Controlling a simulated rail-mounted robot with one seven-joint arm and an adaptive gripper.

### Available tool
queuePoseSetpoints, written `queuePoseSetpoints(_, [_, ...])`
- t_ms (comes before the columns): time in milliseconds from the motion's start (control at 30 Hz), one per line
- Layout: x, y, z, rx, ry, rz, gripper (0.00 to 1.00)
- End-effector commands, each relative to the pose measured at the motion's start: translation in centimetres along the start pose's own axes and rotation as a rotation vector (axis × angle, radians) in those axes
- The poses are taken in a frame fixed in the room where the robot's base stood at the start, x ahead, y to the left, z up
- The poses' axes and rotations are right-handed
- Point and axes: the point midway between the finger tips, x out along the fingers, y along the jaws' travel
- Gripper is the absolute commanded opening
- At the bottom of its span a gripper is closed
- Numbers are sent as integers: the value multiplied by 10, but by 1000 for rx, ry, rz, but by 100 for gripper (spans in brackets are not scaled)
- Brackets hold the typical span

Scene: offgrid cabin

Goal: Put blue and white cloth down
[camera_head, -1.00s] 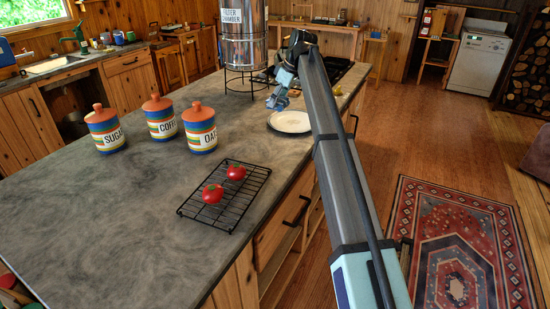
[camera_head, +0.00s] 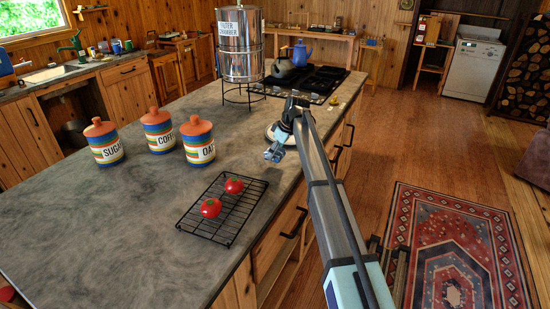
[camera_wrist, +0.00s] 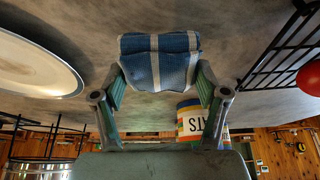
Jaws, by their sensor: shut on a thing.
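The blue and white cloth (camera_wrist: 158,62) is a folded bundle between the fingertips of my gripper (camera_wrist: 160,80) in the wrist view. Both fingers press on its sides, and the grey countertop lies beyond it. In the head view my gripper (camera_head: 275,150) is over the right part of the island counter (camera_head: 130,215), between the white plate (camera_head: 269,132) and the wire rack. The cloth is small there and hard to tell from the fingers. Whether it touches the counter is unclear.
A black wire rack (camera_head: 236,218) with two red tomatoes (camera_head: 211,207) lies nearer. Striped canisters (camera_head: 198,146) stand to the left. A steel water filter (camera_head: 240,50) and a stove (camera_head: 308,83) are farther back. The counter between rack and canisters is bare.

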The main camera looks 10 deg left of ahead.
Motion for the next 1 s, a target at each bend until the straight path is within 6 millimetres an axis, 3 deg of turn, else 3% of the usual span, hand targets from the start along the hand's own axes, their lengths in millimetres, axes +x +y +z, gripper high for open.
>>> queuePoseSetpoints(267, [32, -1, 14, 0, 0, -1, 45])
queuePoseSetpoints(667, [37, 0, 16, 0, 0, -1, 45])
queuePoseSetpoints(700, [36, 0, 15, 0, 0, 0, 83])
queuePoseSetpoints(733, [36, 0, 15, 0, 0, 0, 94])
queuePoseSetpoints(767, [36, 0, 15, 0, 0, 0, 98])
queuePoseSetpoints(1000, [36, 0, 15, 0, 0, 0, 98])
